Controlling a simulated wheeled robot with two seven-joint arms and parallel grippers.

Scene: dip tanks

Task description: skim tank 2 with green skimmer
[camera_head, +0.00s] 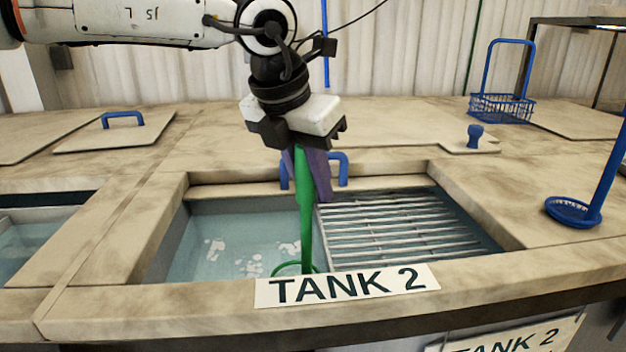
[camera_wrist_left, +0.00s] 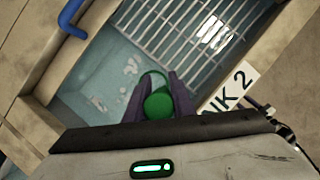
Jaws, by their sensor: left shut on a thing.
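My left gripper (camera_head: 310,172) is shut on the upright handle of the green skimmer (camera_head: 305,220). The skimmer hangs down into the left part of tank 2 (camera_head: 220,215); its hoop shows low, close to the front wall and partly behind the TANK 2 sign (camera_head: 347,286). Several white patches of scum (camera_head: 250,266) float on the water left of the hoop. In the left wrist view the green handle end (camera_wrist_left: 158,103) sits between the purple fingers (camera_wrist_left: 160,98), with the hoop just beyond. My right gripper is not in view.
A metal grate (camera_head: 400,228) covers the right part of the tank. A blue skimmer (camera_head: 574,211) rests on the right deck, and a blue basket (camera_head: 502,105) stands at the back right. A lid with a blue handle (camera_head: 122,120) lies at the left. Another tank (camera_head: 35,240) opens at the far left.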

